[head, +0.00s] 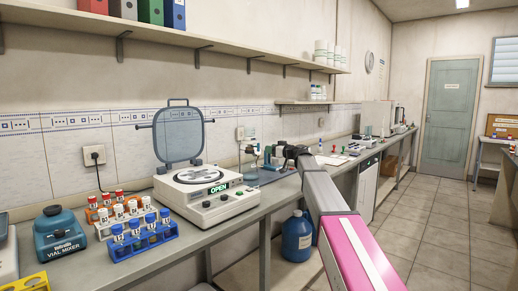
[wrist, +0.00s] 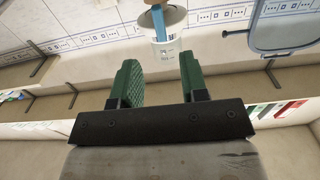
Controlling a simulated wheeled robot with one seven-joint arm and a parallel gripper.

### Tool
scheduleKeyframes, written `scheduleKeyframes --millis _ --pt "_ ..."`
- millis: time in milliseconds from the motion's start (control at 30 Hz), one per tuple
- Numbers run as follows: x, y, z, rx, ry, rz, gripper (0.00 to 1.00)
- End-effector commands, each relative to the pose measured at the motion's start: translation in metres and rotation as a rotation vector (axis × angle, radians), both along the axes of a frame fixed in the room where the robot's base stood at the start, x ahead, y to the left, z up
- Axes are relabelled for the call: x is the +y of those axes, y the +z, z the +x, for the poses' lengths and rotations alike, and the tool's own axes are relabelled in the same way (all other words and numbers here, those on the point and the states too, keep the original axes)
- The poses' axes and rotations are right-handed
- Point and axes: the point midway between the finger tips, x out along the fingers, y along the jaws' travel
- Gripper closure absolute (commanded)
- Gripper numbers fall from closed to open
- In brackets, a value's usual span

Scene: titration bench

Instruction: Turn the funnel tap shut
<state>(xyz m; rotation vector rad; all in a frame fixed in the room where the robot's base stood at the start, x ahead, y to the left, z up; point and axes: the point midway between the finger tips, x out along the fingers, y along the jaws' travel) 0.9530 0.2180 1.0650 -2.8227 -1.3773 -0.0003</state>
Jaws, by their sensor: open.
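In the head view my gripper (head: 266,154) is small and far off, at the end of my arm, over the bench beside some clear glassware (head: 250,151). I cannot make out the funnel or its tap in that view. In the wrist view, which looks upside down, my gripper (wrist: 158,82) has two green ribbed fingers spread apart with nothing between them. Beyond the fingertips is a whitish marked vessel (wrist: 168,50) with a blue upright piece (wrist: 159,22) in front of it or in it. I cannot tell whether this is part of the funnel. No tap handle is clear.
A centrifuge (head: 205,195) with its lid raised and an OPEN display stands left of my gripper. Vial racks (head: 140,240) and a vial mixer (head: 60,235) stand nearer. A shelf (head: 170,42) runs above. A blue jug (head: 297,237) stands below the bench.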

Motion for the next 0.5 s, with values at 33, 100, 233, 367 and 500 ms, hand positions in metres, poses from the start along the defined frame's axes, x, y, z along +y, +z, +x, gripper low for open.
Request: scheduleKeyframes --millis 33,100,233,367,500 --pt "0.008 0.000 0.008 0.001 0.002 -0.001 0.60" --pt "0.018 0.000 0.015 0.001 0.002 -0.001 0.60" --pt "0.036 0.000 0.030 0.001 0.001 -0.001 0.60" --pt "0.053 0.000 0.043 0.001 0.002 -0.001 0.60" --pt "0.063 0.000 0.050 0.001 0.000 -0.001 0.60"
